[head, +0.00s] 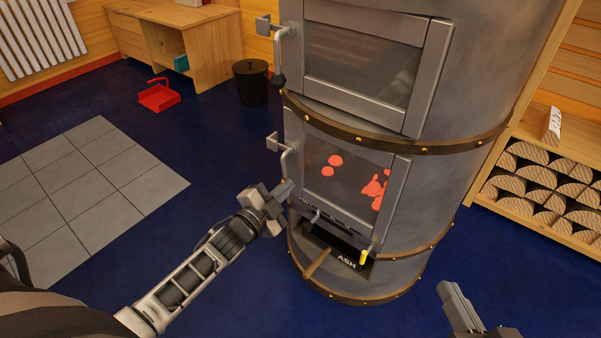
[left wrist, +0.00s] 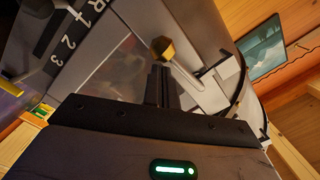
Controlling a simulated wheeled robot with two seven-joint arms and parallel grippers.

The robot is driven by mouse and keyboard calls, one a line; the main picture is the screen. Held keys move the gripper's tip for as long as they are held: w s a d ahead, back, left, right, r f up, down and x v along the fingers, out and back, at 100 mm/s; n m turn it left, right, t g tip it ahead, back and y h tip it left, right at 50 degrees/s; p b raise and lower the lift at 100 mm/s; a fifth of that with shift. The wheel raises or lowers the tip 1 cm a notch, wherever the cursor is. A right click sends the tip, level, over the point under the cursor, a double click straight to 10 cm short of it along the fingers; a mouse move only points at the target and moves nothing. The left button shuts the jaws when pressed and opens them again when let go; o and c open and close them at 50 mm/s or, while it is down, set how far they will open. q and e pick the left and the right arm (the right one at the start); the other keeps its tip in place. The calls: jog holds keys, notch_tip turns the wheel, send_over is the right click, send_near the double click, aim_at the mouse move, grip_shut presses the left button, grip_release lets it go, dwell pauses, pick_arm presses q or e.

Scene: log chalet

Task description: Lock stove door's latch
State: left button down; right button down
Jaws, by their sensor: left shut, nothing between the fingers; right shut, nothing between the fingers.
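The grey cylindrical stove (head: 470,85) has an upper glass door (head: 360,62) and a lower glass door (head: 345,175) with red embers behind it. A bent metal latch handle (head: 287,160) is at the lower door's left edge, below a small square block (head: 273,141). A similar latch handle (head: 280,55) is beside the upper door. My left gripper (head: 285,189) is shut and empty, just below the lower handle; contact cannot be told. In the left wrist view its fingers (left wrist: 162,88) are together near a brass knob (left wrist: 163,48) on a metal rod. My right gripper (head: 455,298) is shut and empty at bottom right.
A log rack (head: 545,180) stands right. A black bin (head: 251,83), red dustpan (head: 159,96) and wooden desk (head: 175,35) are behind left. Blue floor around the stove is clear.

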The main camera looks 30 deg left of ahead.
pick_arm(q)
jog(key=shift+w+a+f+m, duration=0.15)
jog(key=shift+a+m, duration=0.1)
jog(key=shift+m, duration=0.25)
pick_arm(e)
jog(key=shift+r, duration=0.15)
